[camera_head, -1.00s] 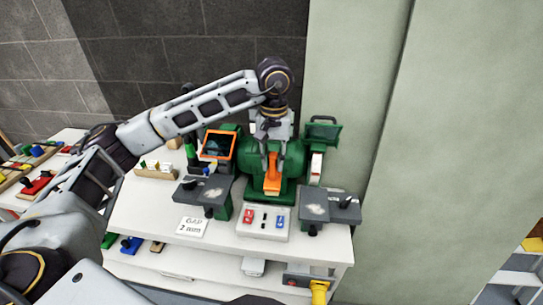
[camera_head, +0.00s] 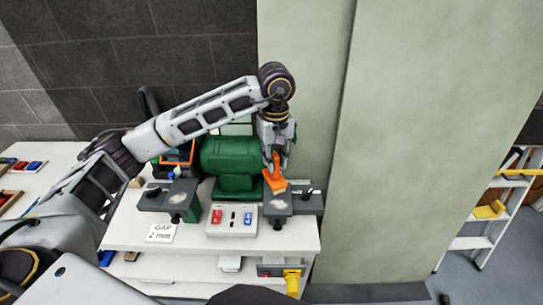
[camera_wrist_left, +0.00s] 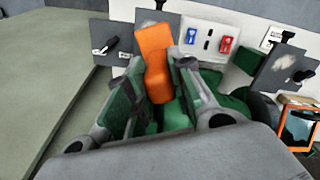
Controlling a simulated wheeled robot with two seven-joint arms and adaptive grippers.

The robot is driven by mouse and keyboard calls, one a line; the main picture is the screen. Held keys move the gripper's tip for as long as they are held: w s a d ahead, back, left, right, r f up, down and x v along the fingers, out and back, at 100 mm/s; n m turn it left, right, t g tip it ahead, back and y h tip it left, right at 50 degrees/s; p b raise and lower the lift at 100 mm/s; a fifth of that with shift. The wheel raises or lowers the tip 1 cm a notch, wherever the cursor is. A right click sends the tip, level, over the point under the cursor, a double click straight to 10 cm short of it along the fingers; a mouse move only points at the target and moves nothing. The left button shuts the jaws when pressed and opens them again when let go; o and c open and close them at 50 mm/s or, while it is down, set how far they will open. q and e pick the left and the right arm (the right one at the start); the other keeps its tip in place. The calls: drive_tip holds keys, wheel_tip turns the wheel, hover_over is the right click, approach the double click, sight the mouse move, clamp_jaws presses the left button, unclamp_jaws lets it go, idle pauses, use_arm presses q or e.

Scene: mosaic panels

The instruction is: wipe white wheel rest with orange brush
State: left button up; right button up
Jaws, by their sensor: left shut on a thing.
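My left gripper (camera_head: 276,150) is shut on the orange brush (camera_head: 275,179). The brush slants down at the inner back edge of the right grey rest (camera_head: 290,205), which has a pale dusty patch on top. I cannot tell whether the brush touches the rest. The wrist view shows the brush (camera_wrist_left: 154,62) between the fingers, its far end overlapping the rest (camera_wrist_left: 158,17). The green bench grinder (camera_head: 230,165) stands behind. The white wheel at its right end is hidden by my gripper. My right gripper is not in view.
The left rest (camera_head: 168,197) also has a pale patch. A switch box (camera_head: 232,219) with red and blue switches sits between the rests. A gap card (camera_head: 161,232) lies at the front of the white table (camera_head: 125,232). A green wall panel (camera_head: 310,95) stands close behind on the right.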

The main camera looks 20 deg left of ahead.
use_arm(q)
drive_tip(key=shift+w+d+r+n+p, duration=0.1)
drive_tip(key=shift+w+d+n+p, duration=0.1)
drive_tip(key=shift+n, duration=0.75)
drive_tip(key=shift+w+d+n+p, duration=0.1)
drive_tip(key=shift+w+n+p, duration=0.1)
drive_tip(key=shift+n, duration=0.75)
